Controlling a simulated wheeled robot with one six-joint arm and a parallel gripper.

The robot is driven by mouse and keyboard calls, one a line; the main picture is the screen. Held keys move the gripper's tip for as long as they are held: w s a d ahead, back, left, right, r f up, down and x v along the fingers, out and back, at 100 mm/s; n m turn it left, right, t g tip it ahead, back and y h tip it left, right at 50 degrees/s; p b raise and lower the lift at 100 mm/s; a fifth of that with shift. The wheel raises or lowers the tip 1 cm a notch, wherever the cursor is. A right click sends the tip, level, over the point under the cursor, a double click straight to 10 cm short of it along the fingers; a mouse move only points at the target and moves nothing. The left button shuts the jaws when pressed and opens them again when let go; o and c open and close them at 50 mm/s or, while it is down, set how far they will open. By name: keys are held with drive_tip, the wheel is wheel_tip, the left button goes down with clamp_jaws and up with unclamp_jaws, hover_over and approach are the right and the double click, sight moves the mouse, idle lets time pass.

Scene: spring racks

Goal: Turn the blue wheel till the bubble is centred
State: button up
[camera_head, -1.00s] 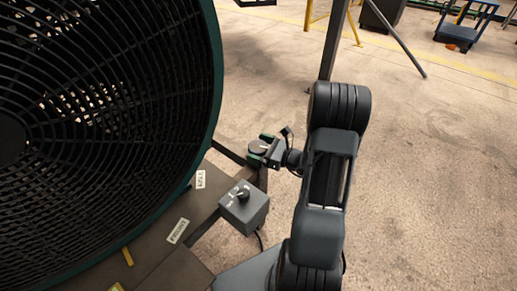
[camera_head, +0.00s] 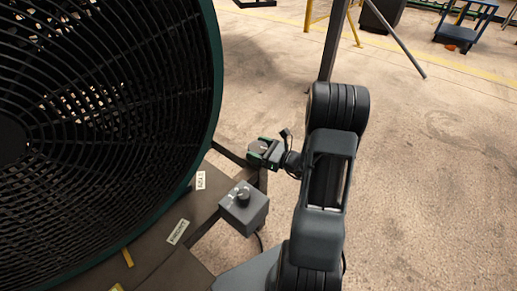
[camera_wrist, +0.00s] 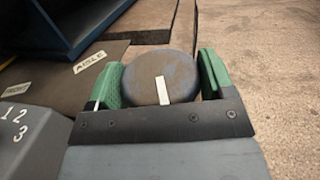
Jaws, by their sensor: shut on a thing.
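A round wheel (camera_wrist: 160,78) with a worn grey-blue top and a white pointer mark sits between the green pads of my gripper (camera_wrist: 158,84) in the wrist view. The pads are close against its left and right sides, and the gripper is shut on it. The white mark points toward the gripper's palm, a little right of straight. In the head view my gripper (camera_head: 263,153) is at the corner of the fan's dark base, with the wheel small and mostly covered. No bubble or level can be made out in either view.
A large caged fan (camera_head: 100,120) fills the left. A grey box (camera_head: 245,208) with a black knob and numbers stands just below the gripper. Labels reading AISLE (camera_wrist: 90,62) and FRONT (camera_head: 178,231) lie on the base.

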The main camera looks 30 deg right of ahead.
drive_tip(key=shift+m+t+h, duration=0.4)
drive_tip(key=shift+m+h, duration=0.1)
drive_tip(key=shift+h, duration=0.2)
drive_tip(key=o, duration=0.9)
drive_tip(key=p+v, duration=0.2)
drive_tip(key=v, duration=1.1)
drive_tip(key=shift+s+d, duration=0.25)
drive_tip(key=shift+s, duration=0.05)
drive_tip(key=shift+s, duration=0.1)
